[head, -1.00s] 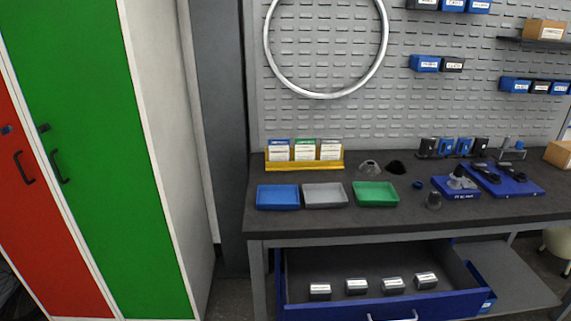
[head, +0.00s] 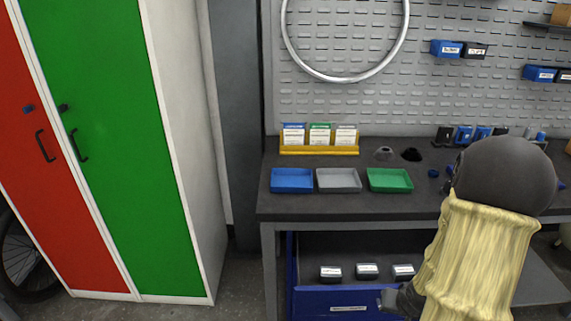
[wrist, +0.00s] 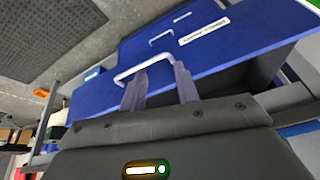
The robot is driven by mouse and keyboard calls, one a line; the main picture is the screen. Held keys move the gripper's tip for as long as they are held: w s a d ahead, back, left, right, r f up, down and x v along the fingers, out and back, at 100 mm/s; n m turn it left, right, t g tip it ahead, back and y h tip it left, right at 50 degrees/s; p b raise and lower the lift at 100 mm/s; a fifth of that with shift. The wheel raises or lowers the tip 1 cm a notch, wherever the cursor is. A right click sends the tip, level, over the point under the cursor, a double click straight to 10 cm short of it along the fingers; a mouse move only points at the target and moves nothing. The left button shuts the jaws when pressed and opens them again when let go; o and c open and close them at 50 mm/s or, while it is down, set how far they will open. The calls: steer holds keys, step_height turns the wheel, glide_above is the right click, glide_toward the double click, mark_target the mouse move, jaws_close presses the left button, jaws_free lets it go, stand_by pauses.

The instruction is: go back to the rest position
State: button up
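My gripper (wrist: 157,80) shows in the wrist view with its two grey fingers apart and nothing clearly held between them. Its fingertips are close to the pale handle (wrist: 143,68) of a blue drawer; I cannot tell whether they touch it. In the head view the blue drawer (head: 335,301) under the workbench stands open. My arm covers its right part, and the gripper's dark end (head: 398,300) is at the drawer's front, its fingers not clear there.
Labelled boxes (head: 367,271) stand inside the drawer. The workbench (head: 300,206) carries blue (head: 292,180), grey (head: 338,180) and green (head: 390,180) trays. Green (head: 120,130) and red (head: 50,200) lockers stand at the left. Some floor (head: 235,285) is free between lockers and bench.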

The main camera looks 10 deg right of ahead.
steer(key=s+a+r+n+g+y, duration=0.1)
steer(key=a+r+n, duration=0.1)
steer(key=a+r, duration=0.55)
steer(key=s+a+r+n+g, duration=0.1)
steer(key=a+r+n, duration=0.25)
steer(key=a, duration=0.65)
steer(key=w+p+v, duration=0.3)
steer(key=p+v, duration=1.1)
steer(key=shift+a+r+m+p, duration=0.15)
steer(key=shift+r+m+p, duration=0.25)
steer(key=shift+r, duration=0.3)
steer(key=shift+s, duration=0.15)
